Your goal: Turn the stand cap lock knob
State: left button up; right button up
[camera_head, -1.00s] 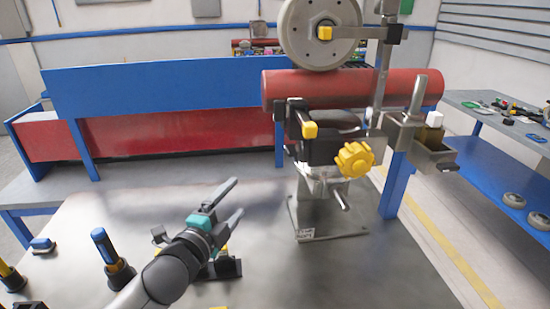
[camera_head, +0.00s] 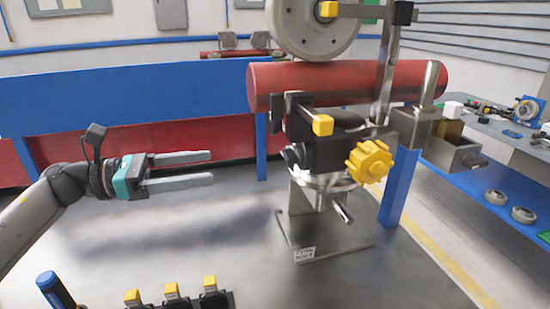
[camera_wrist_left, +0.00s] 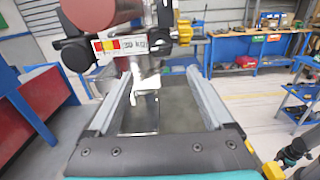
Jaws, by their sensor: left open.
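The stand (camera_head: 320,190) has a metal base plate on the table and carries a red cylinder (camera_head: 350,84) with a grey wheel above. A yellow star-shaped knob (camera_head: 369,161) sits on the stand's right front. A yellow square knob (camera_head: 322,125) sits on a dark clamp just left of it. My left gripper (camera_head: 212,167) is open and empty, left of the stand and apart from it, fingers pointing right. In the left wrist view, the gripper (camera_wrist_left: 162,67) faces the stand, with a yellow knob (camera_wrist_left: 185,32) beyond the right finger. A teal and dark shape at lower right may be my right gripper.
Several yellow-topped clamps (camera_head: 171,291) and a blue-handled tool (camera_head: 55,290) stand at the table's near left edge. A blue and red bench lies behind. The table between gripper and stand is clear.

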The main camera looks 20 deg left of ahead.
aim_at(284, 157)
pick_arm(q)
jog(key=p+x, duration=0.4)
jog(key=x, duration=0.9)
jog(key=shift+w+d+r, duration=0.15)
jog(key=shift+d, duration=0.1)
jog(key=shift+x, duration=0.8)
grip_shut()
